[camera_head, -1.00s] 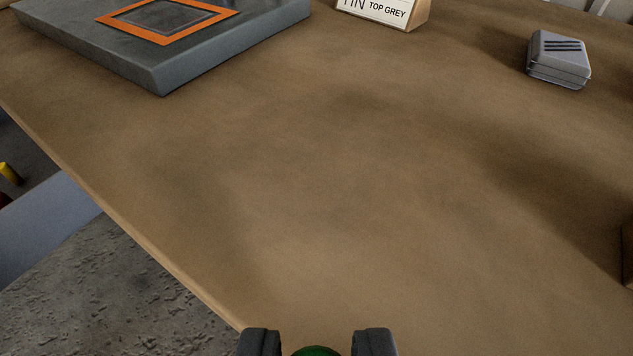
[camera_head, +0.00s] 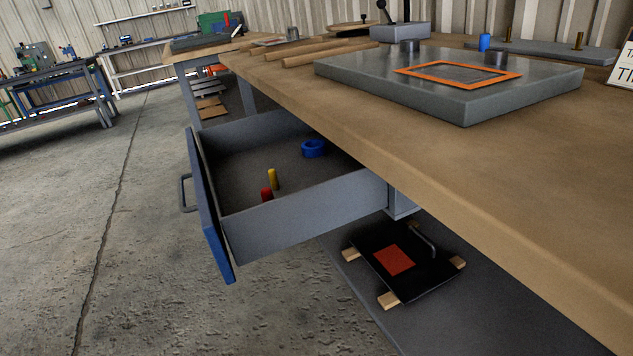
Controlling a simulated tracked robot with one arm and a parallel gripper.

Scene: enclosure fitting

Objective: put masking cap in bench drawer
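The bench drawer (camera_head: 310,222) is pulled open from under the wooden bench, with its blue front at the left. Inside lie a blue ring-shaped piece (camera_head: 313,148), a yellow peg-like piece (camera_head: 272,179) and a red one (camera_head: 267,194). Much of the drawer floor is bare. My gripper is not in view now. A second earlier its two fingers showed at the bottom edge with a green rounded thing between them. That green thing is out of view now, and I cannot tell whether it is the masking cap.
The bench top (camera_head: 480,155) overhangs the drawer's right end. A grey slab (camera_head: 450,100) with an orange frame (camera_head: 460,73) lies on it. A black panel (camera_head: 405,262) on wood blocks sits on a lower shelf. Concrete floor is free left of the drawer.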

